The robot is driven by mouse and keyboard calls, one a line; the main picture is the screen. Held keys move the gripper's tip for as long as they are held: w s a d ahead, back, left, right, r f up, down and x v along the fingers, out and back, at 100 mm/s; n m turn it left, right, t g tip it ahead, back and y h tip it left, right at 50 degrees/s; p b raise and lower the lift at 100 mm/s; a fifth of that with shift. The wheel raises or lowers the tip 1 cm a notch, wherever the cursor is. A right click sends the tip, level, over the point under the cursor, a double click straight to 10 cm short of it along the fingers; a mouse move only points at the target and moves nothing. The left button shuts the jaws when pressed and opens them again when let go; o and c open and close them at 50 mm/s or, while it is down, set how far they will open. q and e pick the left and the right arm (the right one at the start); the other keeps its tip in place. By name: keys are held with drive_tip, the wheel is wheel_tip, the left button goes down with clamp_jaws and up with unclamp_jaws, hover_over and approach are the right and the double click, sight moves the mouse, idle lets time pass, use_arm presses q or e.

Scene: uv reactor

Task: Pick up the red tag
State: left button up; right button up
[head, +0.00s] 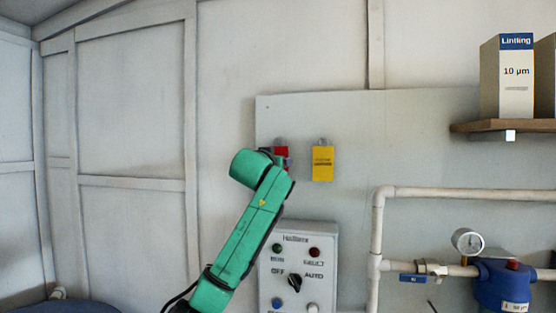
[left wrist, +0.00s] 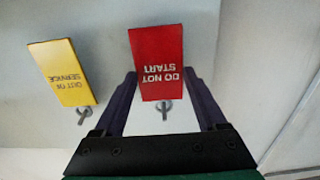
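The red tag (head: 281,151) hangs on the wall panel, mostly hidden behind my left arm's end in the head view. In the left wrist view the red tag (left wrist: 157,55) reads "DO NOT START", appears upside down, and sits by a metal hook. My left gripper (left wrist: 161,75) is open, with one dark finger on each side of the tag. A small gap shows between the fingers and the tag's hook-side end; contact at the fingertips is unclear. My right gripper is in neither view.
A yellow tag (head: 323,163) hangs on its own hook close beside the red one. Below is a grey control box (head: 299,265) with a knob and lights. White pipes (head: 377,235) and a shelf (head: 503,126) with boxes are to the right.

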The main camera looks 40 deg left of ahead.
use_arm(q)
drive_tip(key=c, duration=0.5)
drive_tip(key=shift+w+a+f, duration=0.1)
drive_tip(key=shift+w, duration=0.05)
drive_tip(key=shift+c, duration=0.4)
drive_tip(key=b+v, duration=0.9)
drive_tip(key=v, duration=0.9)
drive_tip(key=shift+r+b, duration=0.4)
